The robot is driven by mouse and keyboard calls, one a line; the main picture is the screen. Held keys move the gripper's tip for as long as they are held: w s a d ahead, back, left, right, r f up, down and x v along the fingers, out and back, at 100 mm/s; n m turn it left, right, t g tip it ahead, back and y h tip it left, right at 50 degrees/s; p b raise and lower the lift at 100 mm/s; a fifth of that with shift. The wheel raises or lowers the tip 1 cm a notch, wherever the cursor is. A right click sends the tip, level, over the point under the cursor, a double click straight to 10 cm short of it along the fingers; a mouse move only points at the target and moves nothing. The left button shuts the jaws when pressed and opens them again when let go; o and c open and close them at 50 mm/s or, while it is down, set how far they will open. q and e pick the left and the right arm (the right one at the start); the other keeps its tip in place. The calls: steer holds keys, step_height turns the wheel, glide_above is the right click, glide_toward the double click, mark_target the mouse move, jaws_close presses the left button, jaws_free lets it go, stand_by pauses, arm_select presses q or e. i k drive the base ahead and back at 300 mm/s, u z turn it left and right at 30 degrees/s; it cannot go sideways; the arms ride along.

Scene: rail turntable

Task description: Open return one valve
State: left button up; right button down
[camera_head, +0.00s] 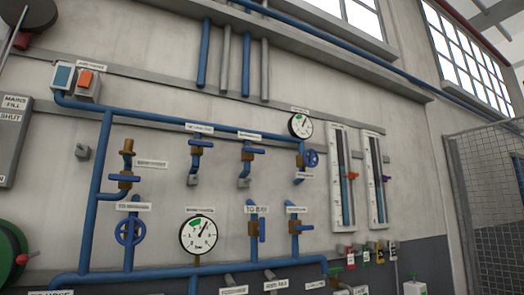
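Blue pipework with brass valves is fixed to the wall; most name plates are too small to read, so I cannot tell which valve is return one. Valves with crosswise blue levers are the upper left valve (125,181), upper middle valve (197,147), upper right valve (248,152) and lower right valve (296,227). The valve under the "TO BAY" plate (257,209) has its blue lever (262,229) upright, along its pipe. Blue handwheels sit at lower left (130,231) and upper right (312,158). Neither gripper is in view.
A large gauge (198,235) and a small gauge (300,125) sit among the pipes. An orange switch box (88,82) is at upper left. Two tall level gauges (342,180) hang right. A green reel (10,255) stands lower left, a mesh fence (490,200) far right.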

mark_target(199, 143)
steer(key=z, duration=0.6)
steer(key=i, duration=0.8)
steer(key=z, duration=0.2)
